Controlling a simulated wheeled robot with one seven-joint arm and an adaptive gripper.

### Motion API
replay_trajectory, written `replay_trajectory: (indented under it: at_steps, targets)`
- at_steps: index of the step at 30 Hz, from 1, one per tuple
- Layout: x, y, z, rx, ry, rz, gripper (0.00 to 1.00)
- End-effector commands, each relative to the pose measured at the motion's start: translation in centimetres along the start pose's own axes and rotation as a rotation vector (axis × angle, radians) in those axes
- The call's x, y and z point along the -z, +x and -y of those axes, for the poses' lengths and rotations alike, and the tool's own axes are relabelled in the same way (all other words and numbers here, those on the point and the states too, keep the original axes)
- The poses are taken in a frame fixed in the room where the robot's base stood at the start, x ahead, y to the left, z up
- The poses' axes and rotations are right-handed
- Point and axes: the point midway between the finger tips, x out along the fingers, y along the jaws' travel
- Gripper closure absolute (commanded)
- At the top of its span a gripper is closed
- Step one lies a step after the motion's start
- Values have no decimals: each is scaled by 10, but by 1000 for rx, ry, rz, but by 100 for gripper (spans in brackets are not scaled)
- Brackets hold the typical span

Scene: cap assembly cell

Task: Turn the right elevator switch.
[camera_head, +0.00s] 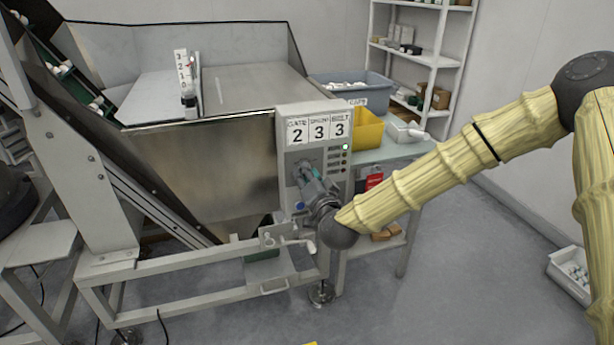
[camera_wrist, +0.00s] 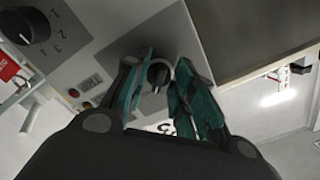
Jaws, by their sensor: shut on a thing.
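The grey control panel (camera_head: 285,150) stands at the front right corner of the hopper, with number cards 2, 3 and 3 on top. My gripper (camera_head: 309,173) reaches the panel's upper left part. In the wrist view, my gripper's teal fingers (camera_wrist: 162,85) are on either side of a small black knob (camera_wrist: 158,72), shut on it. The knob's pale mark points down in that view. A larger black knob (camera_wrist: 26,25) marked 1, 2, 3 sits apart at the upper left there. My gripper hides much of the panel in the head view, and I cannot read the held knob's label.
A green lamp (camera_head: 345,147) is lit on the panel. A yellow bin (camera_head: 368,130) and a blue-grey bin (camera_head: 375,95) stand behind it. A crank handle (camera_head: 300,243) juts out below the panel. Open floor lies in front.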

Motion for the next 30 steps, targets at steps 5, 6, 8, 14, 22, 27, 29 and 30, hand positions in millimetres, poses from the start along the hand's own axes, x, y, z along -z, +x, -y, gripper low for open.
replay_trajectory:
  at_steps: [5,6,8,14,22,27,29,30]
  targets:
    - [1,0,-1,-2,0,-2,66]
    - [1,0,-1,-2,0,-2,59]
    - [1,0,-1,-2,0,-1,53]
    - [0,0,-1,-1,-1,-1,53]
    - [0,-13,-1,-1,-1,0,53]
    - [0,-40,-1,-2,0,1,53]
    - [1,-52,-1,-1,0,0,53]
    - [0,-59,-1,-2,0,1,53]
